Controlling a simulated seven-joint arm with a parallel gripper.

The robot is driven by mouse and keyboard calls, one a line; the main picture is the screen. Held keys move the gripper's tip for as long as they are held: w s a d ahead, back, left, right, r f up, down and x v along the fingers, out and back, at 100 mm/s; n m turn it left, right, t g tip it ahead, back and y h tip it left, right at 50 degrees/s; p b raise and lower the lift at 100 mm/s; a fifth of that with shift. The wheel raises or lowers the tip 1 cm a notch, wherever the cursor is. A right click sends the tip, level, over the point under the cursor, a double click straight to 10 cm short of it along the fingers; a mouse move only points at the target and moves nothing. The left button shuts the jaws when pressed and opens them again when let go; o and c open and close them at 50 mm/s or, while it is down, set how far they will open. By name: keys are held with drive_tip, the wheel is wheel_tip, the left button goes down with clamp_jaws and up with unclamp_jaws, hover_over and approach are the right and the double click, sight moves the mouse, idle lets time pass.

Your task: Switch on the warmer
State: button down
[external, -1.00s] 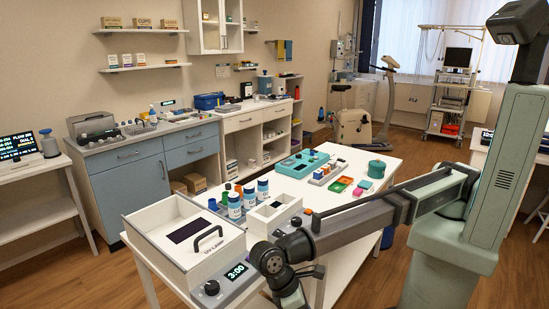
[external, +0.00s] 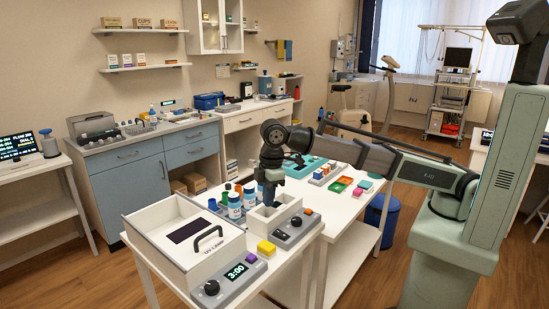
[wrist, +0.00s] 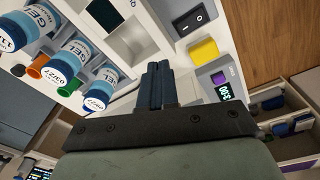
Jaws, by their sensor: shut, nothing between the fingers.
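The warmer (external: 260,223) is a white box with open wells and a grey front panel with knobs, on the white table. In the wrist view, a dark rocker switch (wrist: 192,18) marked with a line and a circle sits on its grey panel, above and right of my fingertips. I cannot tell which side of the rocker is pressed. My gripper (external: 268,203) points down over the warmer's wells, behind the front panel. In the wrist view my gripper (wrist: 157,66) has its dark fingers together and empty, apart from the switch.
Blue-and-white gel bottles (external: 235,207) stand left of the warmer. A UV lamp box (external: 165,235) with a lit timer (external: 236,271) is at the left. A yellow block (external: 266,250) lies between the two panels. A teal case (external: 305,168) and small trays are behind.

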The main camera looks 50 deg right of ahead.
drive_tip(key=s+r+n+t, duration=0.1)
drive_tip(key=s+r+n, duration=0.4)
drive_tip(key=s+r, duration=0.1)
approach(277, 231)
drive_tip(key=shift+h, duration=0.3)
drive_tip(key=f, duration=0.4)
drive_tip(key=w+f, duration=0.1)
drive_tip(key=f, duration=0.1)
drive_tip(key=shift+a+f, duration=0.15)
drive_tip(key=shift+f, duration=0.25)
